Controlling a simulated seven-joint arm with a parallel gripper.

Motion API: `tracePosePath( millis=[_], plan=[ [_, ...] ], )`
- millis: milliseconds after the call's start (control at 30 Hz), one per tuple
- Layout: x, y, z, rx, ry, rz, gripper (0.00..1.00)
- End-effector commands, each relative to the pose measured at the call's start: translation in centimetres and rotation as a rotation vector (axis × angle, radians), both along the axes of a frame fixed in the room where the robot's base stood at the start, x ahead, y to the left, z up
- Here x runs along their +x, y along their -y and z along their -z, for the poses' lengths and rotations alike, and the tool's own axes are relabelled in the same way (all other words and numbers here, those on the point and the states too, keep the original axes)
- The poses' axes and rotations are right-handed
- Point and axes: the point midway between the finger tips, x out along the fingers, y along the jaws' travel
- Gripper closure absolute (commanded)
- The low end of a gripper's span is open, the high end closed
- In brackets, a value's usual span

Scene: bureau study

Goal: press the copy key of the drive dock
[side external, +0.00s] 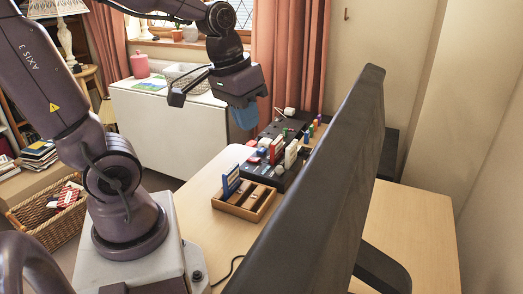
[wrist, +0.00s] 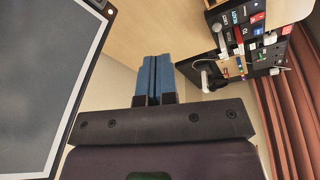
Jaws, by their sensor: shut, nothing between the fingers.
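A black unit on the desk, which looks like the drive dock (side external: 281,182), carries several upright red, white and blue pieces. It also shows at the upper right of the wrist view (wrist: 262,58), with small labelled pieces and coloured spots. I cannot make out which part is the copy key. My gripper (side external: 245,118) has blue fingers, shut with nothing between them. It hangs in the air to the upper left of the dock, apart from it. In the wrist view the closed fingertips (wrist: 153,58) point up the picture, left of the dock.
A large dark monitor (side external: 310,185) stands in front and hides part of the desk. A wooden holder (side external: 232,209) with a blue upright piece sits nearer. A second black unit (side external: 288,125) with a white plug lies behind. Bare desk (side external: 420,225) shows at right.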

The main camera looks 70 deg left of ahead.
Motion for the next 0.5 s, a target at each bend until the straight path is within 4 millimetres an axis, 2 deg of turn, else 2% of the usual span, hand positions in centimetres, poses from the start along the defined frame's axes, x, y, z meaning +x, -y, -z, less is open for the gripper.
tracePosePath(
  millis=[267, 500],
  plan=[
    [4.4, -6.0, 3.5, -0.246, -0.098, -0.390, 1.00],
    [7.5, -12.8, 7.7, -0.462, -0.110, -0.766, 1.00]
  ],
)
